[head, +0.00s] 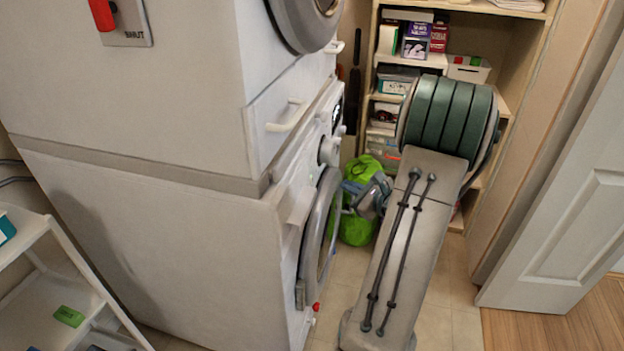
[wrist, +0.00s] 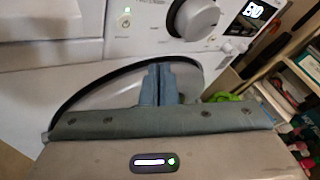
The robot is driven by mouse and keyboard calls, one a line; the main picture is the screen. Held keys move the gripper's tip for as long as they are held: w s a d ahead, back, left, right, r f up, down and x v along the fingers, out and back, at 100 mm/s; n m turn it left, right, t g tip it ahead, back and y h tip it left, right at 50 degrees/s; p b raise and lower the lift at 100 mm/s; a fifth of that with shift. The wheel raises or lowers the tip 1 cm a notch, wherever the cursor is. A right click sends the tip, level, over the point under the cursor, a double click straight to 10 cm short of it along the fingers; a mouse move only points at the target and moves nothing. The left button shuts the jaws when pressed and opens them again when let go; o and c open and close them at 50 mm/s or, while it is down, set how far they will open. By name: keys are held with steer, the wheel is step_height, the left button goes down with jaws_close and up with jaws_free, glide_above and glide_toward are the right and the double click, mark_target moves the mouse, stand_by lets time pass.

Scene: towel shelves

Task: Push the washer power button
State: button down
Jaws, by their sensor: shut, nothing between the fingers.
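The washer (head: 170,240) is the white lower machine of a stack in the head view, its front facing right. In the wrist view its panel (wrist: 152,35) shows a small round button with a green light (wrist: 126,21), which looks like the power button, left of a large grey dial (wrist: 192,18). A lit display (wrist: 253,11) is farther right. My gripper (wrist: 163,70) shows in the wrist view, fingers together and empty, in front of the dark-rimmed washer door. The fingertips appear below and right of the button, apart from it.
Another white machine (head: 130,85) sits on the washer. Shelves with boxes (head: 416,40) and a bright green bag (head: 357,228) stand behind. A white door (head: 565,240) is at right, a small white rack (head: 75,290) at lower left. Tiled floor (head: 452,300) is clear before the door.

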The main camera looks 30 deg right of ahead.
steer(key=w+a, duration=0.4)
steer(key=shift+w+b, duration=0.4)
steer(key=shift+b, duration=0.05)
steer(key=shift+a, duration=0.1)
stand_by(1.7)
steer(key=shift+w+a+b, duration=0.25)
steer(key=shift+w+b, duration=0.05)
steer(key=shift+b, duration=0.1)
steer(key=shift+w+a, duration=0.2)
steer(key=shift+w, duration=0.05)
stand_by(0.5)
stand_by(0.4)
steer(key=shift+s+d+b, duration=0.35)
steer(key=shift+s+d, duration=0.1)
steer(key=shift+s, duration=0.1)
steer(key=shift+s+d, duration=1.65)
steer(key=shift+s, duration=0.3)
